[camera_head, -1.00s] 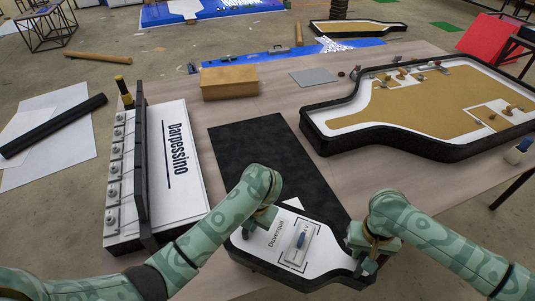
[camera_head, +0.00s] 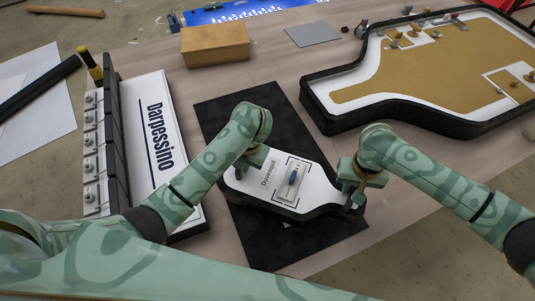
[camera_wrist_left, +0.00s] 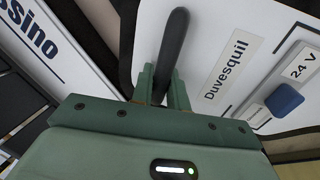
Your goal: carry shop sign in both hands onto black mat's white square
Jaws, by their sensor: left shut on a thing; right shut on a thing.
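The shop sign (camera_head: 258,188) is a small bottle-shaped board with a white face, a black rim, a "Duvesquil" label and a blue switch. It is over the black mat (camera_head: 218,112); I cannot tell whether it touches it. My left gripper (camera_head: 250,168) is shut on its left end; in the left wrist view the fingers (camera_wrist_left: 164,88) close around a black handle (camera_wrist_left: 172,48) on the sign (camera_wrist_left: 213,32). My right gripper (camera_head: 350,188) is shut on its narrow right end. The mat's white square is mostly hidden under the sign; a small white bit shows below its front edge.
A "Darpessino" sign (camera_head: 158,137) with a black board and several knobs stands left of the mat. A large bottle-shaped tray (camera_head: 430,122) lies to the right. A cardboard box (camera_head: 215,45) and a grey sheet (camera_head: 313,34) are at the back.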

